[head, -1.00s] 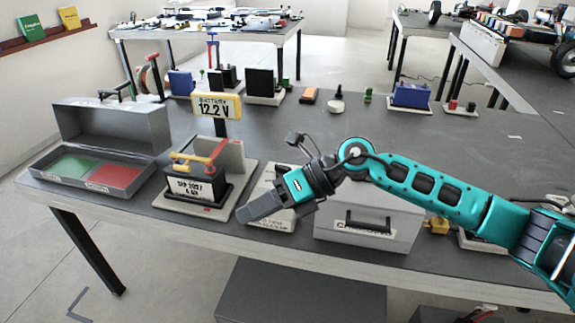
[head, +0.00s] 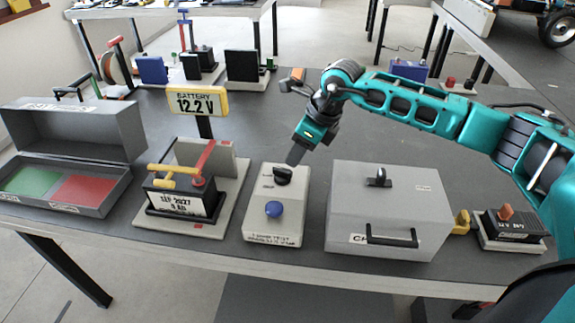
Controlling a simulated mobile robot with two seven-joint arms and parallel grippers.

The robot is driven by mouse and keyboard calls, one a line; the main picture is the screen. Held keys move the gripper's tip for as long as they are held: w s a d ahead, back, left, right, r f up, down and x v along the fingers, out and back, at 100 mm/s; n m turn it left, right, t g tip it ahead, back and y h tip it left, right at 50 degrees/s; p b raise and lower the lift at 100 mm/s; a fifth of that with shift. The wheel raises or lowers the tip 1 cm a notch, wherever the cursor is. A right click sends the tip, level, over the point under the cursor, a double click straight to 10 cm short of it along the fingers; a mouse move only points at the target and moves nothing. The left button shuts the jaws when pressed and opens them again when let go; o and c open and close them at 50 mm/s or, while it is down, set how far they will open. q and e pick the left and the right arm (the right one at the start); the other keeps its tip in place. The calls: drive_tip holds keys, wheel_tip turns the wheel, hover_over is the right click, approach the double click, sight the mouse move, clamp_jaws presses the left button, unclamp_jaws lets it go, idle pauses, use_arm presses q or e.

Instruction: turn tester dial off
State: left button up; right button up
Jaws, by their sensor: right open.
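A pale box (head: 262,226) with a black rotary dial (head: 283,175) and a blue round knob (head: 273,209) stands near the table's front edge. Small marks beside the dial are too small to read. My right gripper (head: 296,154) points downward just above and behind the black dial; I cannot tell whether it touches it. It is open, with nothing seen in it. A yellow-framed display (head: 197,103) to the left reads "BATTERY 12.2 V" above a battery stand (head: 150,219) with red and yellow clamps. My left gripper is out of view.
A grey lidded case (head: 430,195) with a black handle stands close on the right. An open grey case (head: 120,118) with green and red compartments lies on the left. Several bench items stand behind.

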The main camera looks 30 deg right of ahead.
sight(286, 170)
drive_tip(key=x, duration=0.7)
drive_tip(key=shift+w+r, duration=0.1)
clamp_jaws()
